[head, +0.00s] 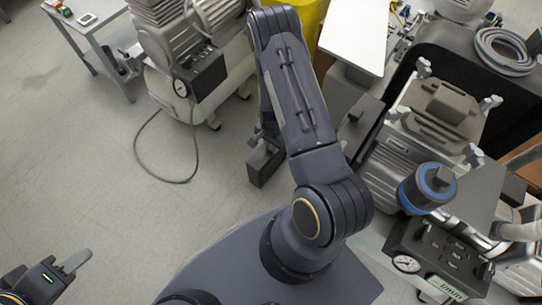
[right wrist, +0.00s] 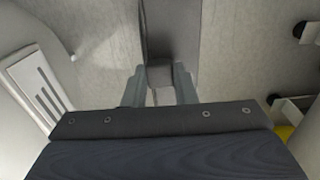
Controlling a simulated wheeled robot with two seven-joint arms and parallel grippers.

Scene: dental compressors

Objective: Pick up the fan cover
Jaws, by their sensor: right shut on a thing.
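My right gripper (right wrist: 161,85) is shut on a grey, flat-sided piece (right wrist: 170,30), which appears to be the fan cover. The piece runs up from between the two fingers to the top edge of the right wrist view. My left gripper (head: 72,263) is at the lower left over the floor, away from the compressors. Its grey finger shows, but its opening is unclear.
A compressor with a white tank (head: 170,90) stands on the floor at upper left, its black cable looping out. A small grey table (head: 100,20) is behind it. Another compressor (head: 425,130) with a blue-ringed cap (head: 437,182) and gauge fills the right. The left floor is clear.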

